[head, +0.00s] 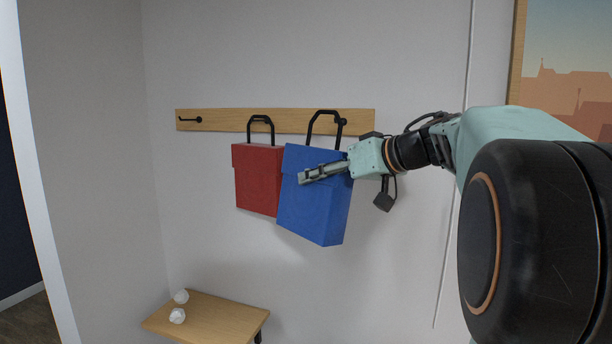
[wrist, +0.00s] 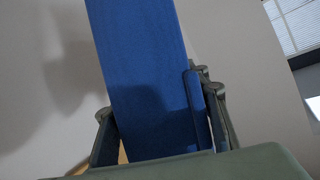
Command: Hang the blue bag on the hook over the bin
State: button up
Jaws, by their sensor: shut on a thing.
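The blue bag (head: 315,215) is tilted in front of the wall, its black handle (head: 325,118) up at the rail's right end. My gripper (head: 306,177) is shut on the blue bag near its upper part. In the wrist view the blue bag (wrist: 150,85) stands between both fingers. The handle overlaps the right hook (head: 342,122); I cannot tell whether they touch. An empty black hook (head: 190,119) is at the rail's left end. No bin is clearly in view.
A red bag (head: 257,180) hangs from the middle of the wooden rail (head: 218,120), left of the blue bag and partly behind it. A small wooden bench (head: 222,318) with white crumpled balls (head: 178,316) stands below left. Wall around the left hook is clear.

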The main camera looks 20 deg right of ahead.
jog(key=w+d+f, duration=0.1)
jog(key=w+d, duration=0.5)
jog(key=w, duration=0.3)
jog(key=shift+d+f, duration=0.15)
jog(key=shift+f, duration=0.1)
dwell(1.0)
jog(key=shift+w, duration=0.1)
dwell(0.5)
jog(key=o, duration=1.5)
jog(key=shift+c, duration=0.2)
jog(key=shift+f, duration=0.1)
